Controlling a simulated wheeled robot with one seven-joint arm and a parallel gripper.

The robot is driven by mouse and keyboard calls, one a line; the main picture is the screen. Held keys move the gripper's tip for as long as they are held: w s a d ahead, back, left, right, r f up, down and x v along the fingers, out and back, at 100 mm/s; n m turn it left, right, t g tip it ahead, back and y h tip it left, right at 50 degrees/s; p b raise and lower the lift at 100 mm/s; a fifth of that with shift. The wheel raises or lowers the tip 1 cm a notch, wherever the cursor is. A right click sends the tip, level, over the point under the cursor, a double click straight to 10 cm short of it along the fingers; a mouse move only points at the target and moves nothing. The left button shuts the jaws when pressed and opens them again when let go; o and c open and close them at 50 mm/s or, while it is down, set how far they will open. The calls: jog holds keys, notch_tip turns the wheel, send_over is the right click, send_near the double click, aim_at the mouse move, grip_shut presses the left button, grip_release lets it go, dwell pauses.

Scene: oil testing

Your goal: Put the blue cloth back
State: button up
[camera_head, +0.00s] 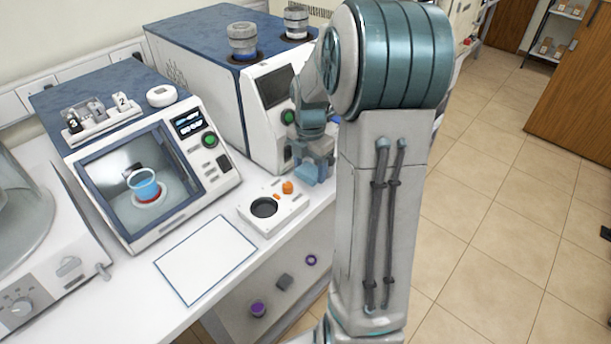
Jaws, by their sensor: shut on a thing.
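The blue cloth (307,174) shows as a small light-blue patch at the end of my arm, near the right edge of the counter. My gripper (314,161) is shut on it, in front of the large blue-topped machine. The fingertips are small in this view and partly hidden behind my own arm. I cannot tell whether the cloth touches the counter.
A white holder (287,217) with a round dark opening and orange knobs stands left of the cloth. A white sheet (205,258) lies on the counter. A blue cup (144,185) stands in the smaller machine (191,203). Tiled floor (490,200) is clear at right.

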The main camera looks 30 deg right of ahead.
aim_at(306, 187)
jog(key=shift+w+a+f, duration=0.3)
jog(key=shift+w+f, duration=0.15)
jog(key=shift+w, duration=0.05)
jog(key=shift+f, duration=1.9)
jog(key=shift+f, duration=0.2)
jog(key=o, duration=0.7)
jog(key=shift+o, duration=0.2)
